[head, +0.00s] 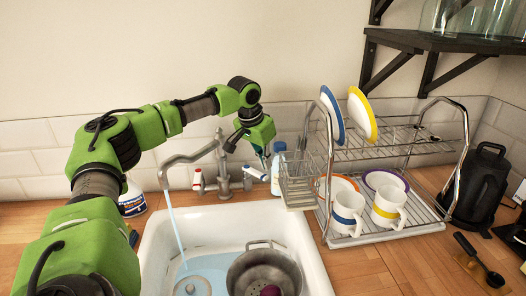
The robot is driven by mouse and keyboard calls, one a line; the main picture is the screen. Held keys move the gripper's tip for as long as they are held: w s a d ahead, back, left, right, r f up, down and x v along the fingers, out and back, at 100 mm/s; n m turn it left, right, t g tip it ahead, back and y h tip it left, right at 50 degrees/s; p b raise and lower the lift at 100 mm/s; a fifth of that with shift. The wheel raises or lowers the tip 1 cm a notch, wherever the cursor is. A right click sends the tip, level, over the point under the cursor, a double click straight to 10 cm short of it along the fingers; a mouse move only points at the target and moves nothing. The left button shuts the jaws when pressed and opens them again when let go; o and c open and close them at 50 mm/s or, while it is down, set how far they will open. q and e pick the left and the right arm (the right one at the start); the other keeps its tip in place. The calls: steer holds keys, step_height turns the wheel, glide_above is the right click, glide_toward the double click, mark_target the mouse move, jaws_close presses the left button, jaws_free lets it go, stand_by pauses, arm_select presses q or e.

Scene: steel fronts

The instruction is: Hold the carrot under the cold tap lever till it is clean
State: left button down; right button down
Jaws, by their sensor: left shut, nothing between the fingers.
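My left gripper (264,158) is shut and empty, pointing down just above and behind the cold tap lever (256,173), which is the right-hand one with a blue mark. I cannot tell whether it touches the lever. The tap (188,157) has its spout swung left over the white sink (154,245). A stream of water (176,228) falls from the spout into the left part of the sink. The other lever (198,181), with a red mark, is on the left. I see no carrot. My right gripper is out of view.
A metal colander (250,272) with a purple thing inside stands in the sink. A dish rack (378,238) with plates and mugs is to the right.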

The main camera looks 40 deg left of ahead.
arm_select(q)
steer(key=x, duration=0.3)
steer(key=shift+w+f, duration=0.1)
stand_by(0.3)
